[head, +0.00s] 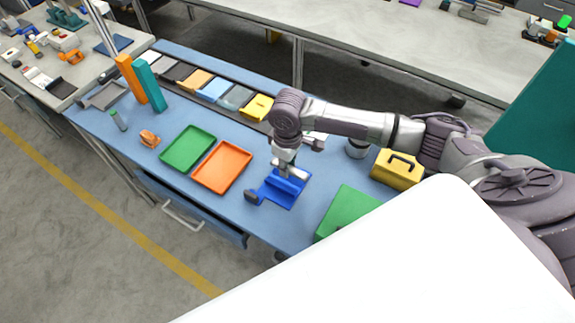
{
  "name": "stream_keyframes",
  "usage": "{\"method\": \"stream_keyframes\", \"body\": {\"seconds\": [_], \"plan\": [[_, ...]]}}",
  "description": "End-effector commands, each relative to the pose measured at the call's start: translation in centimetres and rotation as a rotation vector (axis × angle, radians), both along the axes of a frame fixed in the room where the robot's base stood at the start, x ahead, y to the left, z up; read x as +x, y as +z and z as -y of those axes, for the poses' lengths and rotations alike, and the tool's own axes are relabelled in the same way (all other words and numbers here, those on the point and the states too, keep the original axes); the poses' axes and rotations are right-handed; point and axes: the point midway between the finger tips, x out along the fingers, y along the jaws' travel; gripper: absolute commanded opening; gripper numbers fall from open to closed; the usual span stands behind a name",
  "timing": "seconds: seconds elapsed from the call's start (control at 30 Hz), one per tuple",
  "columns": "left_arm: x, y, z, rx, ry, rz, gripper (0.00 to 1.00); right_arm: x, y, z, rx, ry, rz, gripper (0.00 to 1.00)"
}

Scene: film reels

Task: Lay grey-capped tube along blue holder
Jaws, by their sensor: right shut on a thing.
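The blue holder (289,203) lies on the blue bench top, right of the orange tray. The grey-capped tube (251,197) shows by its dark grey cap, which sticks out past the holder's left side. Its blue body is hard to tell from the holder. My right gripper (286,174) points down over the holder, shut on the tube. The gripper partly hides the tube and the holder's far part. I cannot tell whether the tube touches the holder. My left gripper is out of view.
A green tray (188,149) and an orange tray (222,167) lie left of the holder. A yellow box (397,170) and a green block (346,212) stand to the right. An orange tape dispenser (149,139) and a small greyish tube (118,120) are at the left. Several bins line the back.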

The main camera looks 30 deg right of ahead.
Motion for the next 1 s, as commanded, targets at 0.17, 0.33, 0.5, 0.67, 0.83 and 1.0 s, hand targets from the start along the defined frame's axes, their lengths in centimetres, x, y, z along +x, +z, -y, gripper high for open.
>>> {"method": "stream_keyframes", "body": {"seconds": [0.17,0.33,0.5,0.67,0.83,1.0], "plan": [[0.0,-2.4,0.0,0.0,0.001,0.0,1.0,0.1,-1.8,0.1,-0.001,0.0,0.002,0.0],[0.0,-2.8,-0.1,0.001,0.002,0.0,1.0,0.0,-2.8,0.0,-0.001,-0.001,-0.002,0.0],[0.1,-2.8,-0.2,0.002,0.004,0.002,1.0,0.0,-4.3,0.0,-0.001,0.0,-0.001,0.0],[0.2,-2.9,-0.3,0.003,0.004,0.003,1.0,0.0,-5.1,0.0,-0.001,-0.001,-0.001,0.0],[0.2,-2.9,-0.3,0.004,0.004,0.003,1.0,0.0,-5.2,0.0,0.0,0.0,0.0,0.0],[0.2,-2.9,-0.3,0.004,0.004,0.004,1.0,0.0,-5.2,0.0,0.0,0.0,0.0,0.34]]}}
